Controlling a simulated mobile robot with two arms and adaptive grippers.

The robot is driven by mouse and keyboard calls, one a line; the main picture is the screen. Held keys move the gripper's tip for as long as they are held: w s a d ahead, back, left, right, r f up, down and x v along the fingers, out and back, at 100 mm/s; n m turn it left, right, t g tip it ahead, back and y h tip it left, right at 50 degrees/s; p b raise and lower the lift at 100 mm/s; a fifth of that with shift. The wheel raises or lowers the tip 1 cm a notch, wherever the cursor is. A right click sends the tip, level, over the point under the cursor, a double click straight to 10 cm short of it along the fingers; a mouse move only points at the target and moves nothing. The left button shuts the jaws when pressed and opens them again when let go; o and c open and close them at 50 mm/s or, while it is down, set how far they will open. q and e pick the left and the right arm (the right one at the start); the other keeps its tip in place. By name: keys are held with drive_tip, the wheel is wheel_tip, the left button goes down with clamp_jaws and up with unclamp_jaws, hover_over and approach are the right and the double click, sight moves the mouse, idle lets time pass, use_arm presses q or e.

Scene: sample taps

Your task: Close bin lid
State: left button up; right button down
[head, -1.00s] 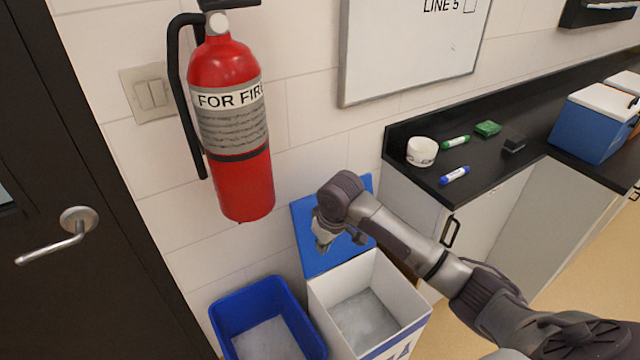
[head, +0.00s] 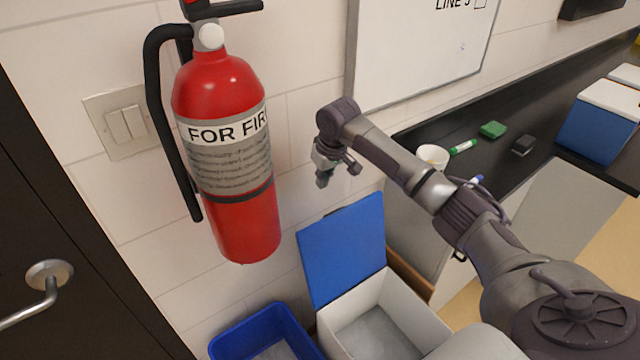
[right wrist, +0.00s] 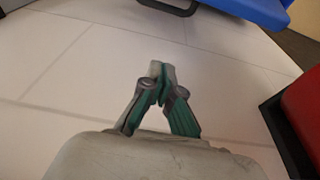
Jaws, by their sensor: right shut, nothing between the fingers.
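The white bin (head: 338,322) stands on the floor by the wall, its top open. Its blue lid (head: 343,248) is raised and leans back near the wall, hinged at the bin's rear edge. A blue panel, which looks like the lid, also shows at the top right of the right wrist view (right wrist: 252,8). My right gripper (head: 338,178) is above the lid's upper edge, apart from it, near the wall. Its fingers meet with nothing between them in the right wrist view (right wrist: 160,75). My left gripper is not in view.
A red fire extinguisher (head: 225,100) hangs on the wall left of my right gripper. An open blue bin (head: 225,342) stands left of the white bin. A dark counter (head: 500,165) with a white cup (head: 432,155) and markers lies to the right, behind my right arm.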

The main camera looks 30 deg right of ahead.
drive_tip(key=p+x, duration=0.1)
drive_tip(key=x, duration=0.6)
drive_tip(key=shift+a+f, duration=0.1)
drive_tip(key=shift+f, duration=0.6)
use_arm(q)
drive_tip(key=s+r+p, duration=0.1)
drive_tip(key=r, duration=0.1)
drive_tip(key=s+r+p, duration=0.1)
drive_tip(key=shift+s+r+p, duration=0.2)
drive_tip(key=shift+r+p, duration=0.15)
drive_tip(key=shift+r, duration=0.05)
use_arm(e)
drive_tip(key=s, duration=0.4)
drive_tip(key=shift+r, duration=0.15)
